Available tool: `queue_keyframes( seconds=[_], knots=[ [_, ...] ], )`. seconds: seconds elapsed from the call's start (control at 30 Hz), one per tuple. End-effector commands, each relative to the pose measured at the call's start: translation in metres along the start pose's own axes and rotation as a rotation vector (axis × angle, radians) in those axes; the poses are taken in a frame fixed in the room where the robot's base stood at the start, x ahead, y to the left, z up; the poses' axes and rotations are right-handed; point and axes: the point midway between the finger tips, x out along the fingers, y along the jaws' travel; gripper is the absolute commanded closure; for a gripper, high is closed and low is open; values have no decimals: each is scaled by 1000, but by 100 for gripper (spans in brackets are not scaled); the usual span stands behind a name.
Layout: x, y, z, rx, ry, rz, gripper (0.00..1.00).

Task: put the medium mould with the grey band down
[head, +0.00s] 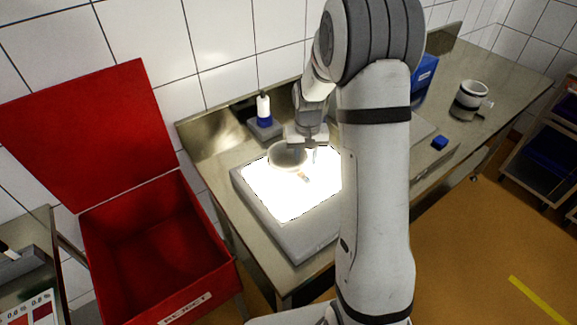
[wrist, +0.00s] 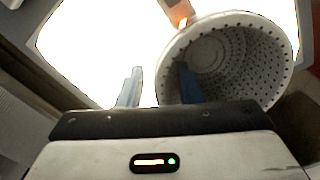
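A white round mould (head: 287,155) is at the bright lit panel (head: 262,188), mouth up, and seems to stand on it. In the wrist view the mould (wrist: 277,42) shows a perforated wall and an empty inside. A small tab (head: 304,177) sticks out from its side. No band can be made out on it in the glare. My gripper (head: 306,147) is at its rim. In the wrist view, my gripper (wrist: 159,77) has one finger inside the mould and one outside, with a bright gap between the outer finger and the wall, so it looks open.
Another pale mould with a dark grey band (head: 469,100) stands farther right on the steel counter (head: 505,88). A blue-and-white bottle (head: 264,110) stands behind the panel. An open red reject bin (head: 160,245) is at the left.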

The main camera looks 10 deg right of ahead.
Motion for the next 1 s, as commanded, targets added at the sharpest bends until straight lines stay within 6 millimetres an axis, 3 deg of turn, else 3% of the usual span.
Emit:
queue_keyframes(
  seconds=[0.1, 0.5, 1.0],
  knots=[
    [0, 0, 0, 0, 0, 0, 68],
    [0, 1, 0, 1, 1, 0, 100],
    [-4, 1, -1, 2, 2, 0, 100]
  ],
)
